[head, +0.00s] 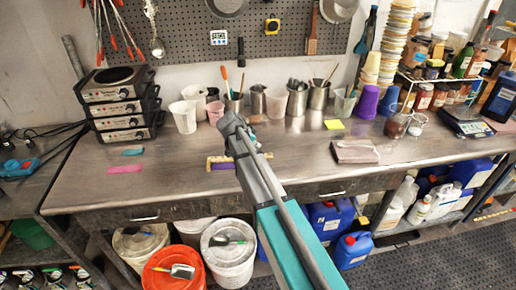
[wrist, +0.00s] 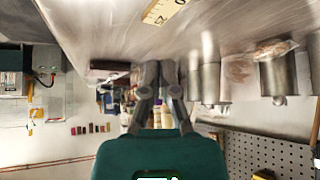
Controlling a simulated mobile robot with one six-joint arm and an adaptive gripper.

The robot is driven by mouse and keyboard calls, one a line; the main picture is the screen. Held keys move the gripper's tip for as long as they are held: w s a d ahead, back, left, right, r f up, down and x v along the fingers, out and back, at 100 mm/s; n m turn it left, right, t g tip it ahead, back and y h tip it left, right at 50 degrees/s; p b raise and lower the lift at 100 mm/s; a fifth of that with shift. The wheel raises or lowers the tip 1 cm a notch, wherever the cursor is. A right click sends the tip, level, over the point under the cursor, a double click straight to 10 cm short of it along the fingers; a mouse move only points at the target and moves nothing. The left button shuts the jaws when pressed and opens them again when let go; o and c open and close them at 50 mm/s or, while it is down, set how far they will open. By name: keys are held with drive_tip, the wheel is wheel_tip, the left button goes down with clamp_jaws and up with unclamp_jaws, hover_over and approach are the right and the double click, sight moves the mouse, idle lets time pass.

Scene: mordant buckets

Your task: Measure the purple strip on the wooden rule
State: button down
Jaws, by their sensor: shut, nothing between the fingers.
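The wooden rule (head: 209,163) lies on the steel bench near its middle, partly hidden behind my arm. The purple strip (head: 223,165) lies at the front side of the rule's left part; my arm covers its right end, and I cannot tell how exactly it lines up with the marks. In the wrist view, one end of the rule (wrist: 163,14) shows at the top with printed numbers, and the strip is not seen. My gripper (wrist: 159,68) is shut and empty, apart from the rule in that view. My arm reaches over the bench beside the strip in the head view.
A pink strip (head: 125,169) and a teal strip (head: 132,152) lie on the left of the bench. Cups and metal pots (head: 297,102) line the back. The bench front between the pink strip and rule is clear.

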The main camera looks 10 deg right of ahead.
sight(270, 154)
drive_tip(key=shift+b+x, duration=3.65)
drive_tip(key=shift+x, duration=1.15)
drive_tip(key=shift+s+a, duration=0.45)
drive_tip(key=shift+a, duration=0.45)
drive_tip(key=shift+s+a, duration=0.5)
drive_tip(key=shift+a, duration=0.4)
drive_tip(key=shift+s+a, duration=0.4)
drive_tip(key=shift+a, duration=0.3)
drive_tip(key=shift+r+p, duration=0.35)
drive_tip(key=shift+p, duration=0.1)
